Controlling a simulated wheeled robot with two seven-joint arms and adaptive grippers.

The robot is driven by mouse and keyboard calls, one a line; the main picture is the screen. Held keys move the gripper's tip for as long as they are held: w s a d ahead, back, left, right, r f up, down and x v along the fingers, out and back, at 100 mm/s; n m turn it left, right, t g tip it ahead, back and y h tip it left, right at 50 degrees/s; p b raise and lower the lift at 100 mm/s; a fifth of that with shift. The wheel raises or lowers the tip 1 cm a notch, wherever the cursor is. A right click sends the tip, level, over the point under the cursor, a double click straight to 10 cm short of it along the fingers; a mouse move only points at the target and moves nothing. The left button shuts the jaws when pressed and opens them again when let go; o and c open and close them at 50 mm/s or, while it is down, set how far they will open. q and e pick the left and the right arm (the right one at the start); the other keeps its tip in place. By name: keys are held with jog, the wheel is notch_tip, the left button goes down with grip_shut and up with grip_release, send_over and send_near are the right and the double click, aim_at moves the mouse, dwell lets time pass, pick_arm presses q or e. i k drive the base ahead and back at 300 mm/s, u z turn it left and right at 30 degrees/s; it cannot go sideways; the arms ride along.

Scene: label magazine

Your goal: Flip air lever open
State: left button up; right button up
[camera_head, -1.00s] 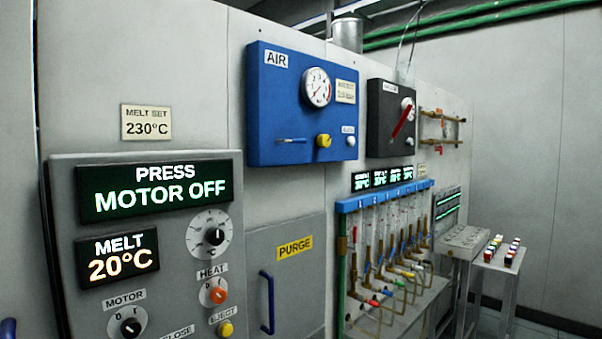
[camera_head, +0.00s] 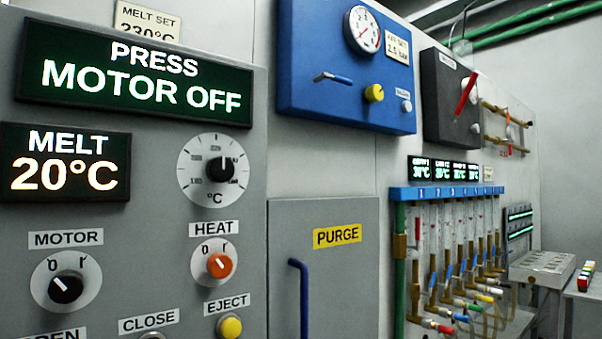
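The air panel (camera_head: 300,62) is a blue box on the grey wall, upper middle of the head view. Its air lever (camera_head: 333,78) is a small handle with a metal left end and a blue grip, lying nearly level, its right end slightly lower. A round white gauge (camera_head: 362,30) with a red needle sits above it. A yellow knob (camera_head: 374,93) and a small pale button (camera_head: 406,106) are to the lever's right. Neither of my grippers shows in the view.
The press panel (camera_head: 150,150) with "MOTOR OFF" display, dials and buttons fills the left. Below the air panel is a grey purge door (camera_head: 345,275) with a blue handle (camera_head: 300,298). A black box with a red lever (camera_head: 466,92) and a rack of tubes (camera_head: 445,194) stand right.

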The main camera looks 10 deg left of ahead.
aim_at(336, 78)
jog(key=k, duration=0.65)
jog(key=z, duration=0.4)
jog(key=i, duration=0.45)
jog(key=z, duration=0.5)
jog(key=i, duration=0.9)
jog(key=u, duration=0.15)
